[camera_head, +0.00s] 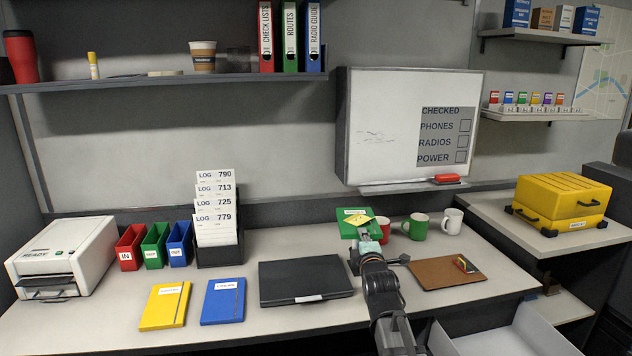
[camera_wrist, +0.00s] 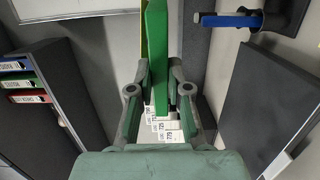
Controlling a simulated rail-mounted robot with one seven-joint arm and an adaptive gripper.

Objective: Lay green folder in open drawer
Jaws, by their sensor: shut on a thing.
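My gripper (camera_head: 363,247) is shut on the green folder (camera_head: 347,228) and holds it up above the desk, in front of the whiteboard. The folder has a white label and a yellow piece lies across or behind its edge. In the wrist view the folder (camera_wrist: 158,50) stands between the two fingers, seen nearly edge-on. The open drawer (camera_head: 508,335) is at the bottom right of the head view, below the desk's front edge. Its visible inside is pale and looks empty; its near part is cut off by the frame.
A black laptop (camera_head: 305,282), a blue folder (camera_head: 223,301) and a yellow folder (camera_head: 165,306) lie on the desk. A brown clipboard (camera_head: 446,273) lies right of my arm. Red, green (camera_head: 416,227) and white mugs stand behind it. A yellow case (camera_head: 563,203) sits on the right-hand counter.

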